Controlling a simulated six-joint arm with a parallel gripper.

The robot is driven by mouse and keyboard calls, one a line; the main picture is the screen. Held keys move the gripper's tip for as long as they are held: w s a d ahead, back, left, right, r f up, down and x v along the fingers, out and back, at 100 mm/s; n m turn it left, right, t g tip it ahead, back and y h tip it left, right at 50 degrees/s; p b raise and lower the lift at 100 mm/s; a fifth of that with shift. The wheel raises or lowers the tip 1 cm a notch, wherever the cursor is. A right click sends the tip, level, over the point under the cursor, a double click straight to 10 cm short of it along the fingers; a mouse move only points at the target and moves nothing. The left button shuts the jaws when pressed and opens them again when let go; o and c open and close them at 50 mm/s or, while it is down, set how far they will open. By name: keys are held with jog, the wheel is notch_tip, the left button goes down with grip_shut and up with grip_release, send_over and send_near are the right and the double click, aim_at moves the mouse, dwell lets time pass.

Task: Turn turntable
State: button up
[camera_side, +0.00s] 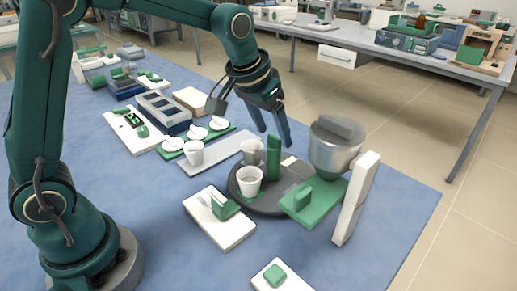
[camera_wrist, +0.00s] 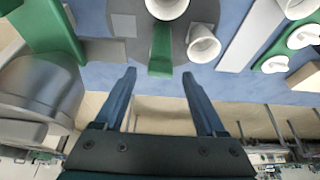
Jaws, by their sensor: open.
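The turntable (camera_side: 287,178) is a dark grey disc on the blue mat, and it also shows at the top of the wrist view (camera_wrist: 181,46). An upright green post (camera_side: 273,158) stands on it, also seen in the wrist view (camera_wrist: 160,48). Two cups stand on the disc: a white one (camera_side: 249,182) in front and a greyer one (camera_side: 252,151) behind. My gripper (camera_side: 275,138) is open and empty, pointing down near the post. In the wrist view its fingertips (camera_wrist: 159,74) sit apart, with the post's end between and beyond them. I see no contact.
A white block with a green piece (camera_side: 220,220) lies in front. Another white cup (camera_side: 194,152) stands left, near green-based dishes (camera_side: 196,133).

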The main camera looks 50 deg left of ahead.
jog(key=shift+w+f, duration=0.2)
jog(key=shift+f, duration=0.3)
grip_shut()
jog(key=shift+r, duration=0.1)
dwell(1.0)
